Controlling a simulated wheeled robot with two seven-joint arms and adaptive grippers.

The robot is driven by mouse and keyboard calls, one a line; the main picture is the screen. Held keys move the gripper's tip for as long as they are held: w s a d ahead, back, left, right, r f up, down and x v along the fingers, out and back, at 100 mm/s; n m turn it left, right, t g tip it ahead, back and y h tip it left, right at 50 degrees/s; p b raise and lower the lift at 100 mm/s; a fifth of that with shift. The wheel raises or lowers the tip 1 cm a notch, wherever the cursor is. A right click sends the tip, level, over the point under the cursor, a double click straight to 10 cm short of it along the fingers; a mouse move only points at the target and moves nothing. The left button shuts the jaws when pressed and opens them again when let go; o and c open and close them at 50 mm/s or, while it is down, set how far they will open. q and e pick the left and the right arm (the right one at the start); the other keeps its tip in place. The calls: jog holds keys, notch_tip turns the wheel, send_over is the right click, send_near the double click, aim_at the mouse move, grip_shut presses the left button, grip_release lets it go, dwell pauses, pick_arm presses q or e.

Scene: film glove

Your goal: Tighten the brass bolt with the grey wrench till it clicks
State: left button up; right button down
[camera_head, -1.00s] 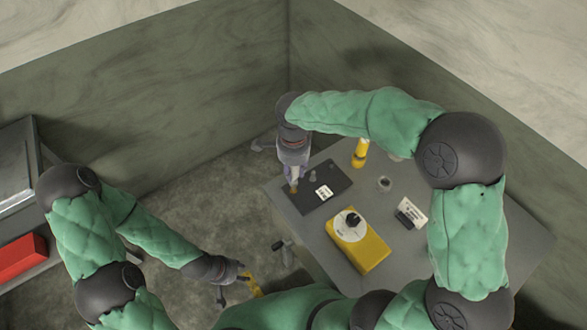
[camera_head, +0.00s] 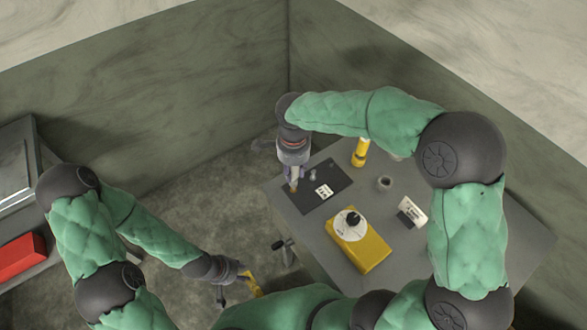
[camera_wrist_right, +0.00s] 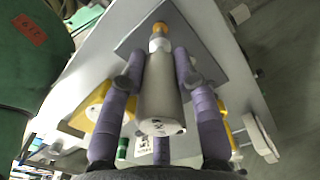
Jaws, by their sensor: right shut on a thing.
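My right gripper (camera_head: 292,178) is over the dark plate (camera_head: 328,187) on the grey table. In the right wrist view its purple fingers are closed on both sides of a thick grey body, which I take for the grey wrench (camera_wrist_right: 158,100). A brass-coloured tip, seemingly the brass bolt (camera_wrist_right: 160,30), shows at its far end against the plate. A pale collar lies between them; their exact contact is unclear. In the head view the wrench is mostly hidden by the gripper. My left gripper (camera_head: 246,279) is low at the left, beside something yellow (camera_head: 254,285); its jaw state is unclear.
A yellow box (camera_head: 370,252) with a white round dial (camera_head: 348,224) stands on the table (camera_head: 300,218). A red box (camera_head: 22,258) is at far left.

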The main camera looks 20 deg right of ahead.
jog(key=shift+f+b, duration=0.4)
jog(key=shift+f, duration=0.2)
dwell(0.4)
jog(key=shift+m, duration=0.4)
jog(key=shift+f+m+b, duration=0.1)
jog(key=shift+m+b, duration=0.9)
jog(key=shift+m, duration=1.7)
jog(key=shift+m+b, duration=0.55)
jog(key=shift+m, duration=1.95)
jog(key=shift+r+p, duration=0.75)
jog(key=shift+r, duration=0.45)
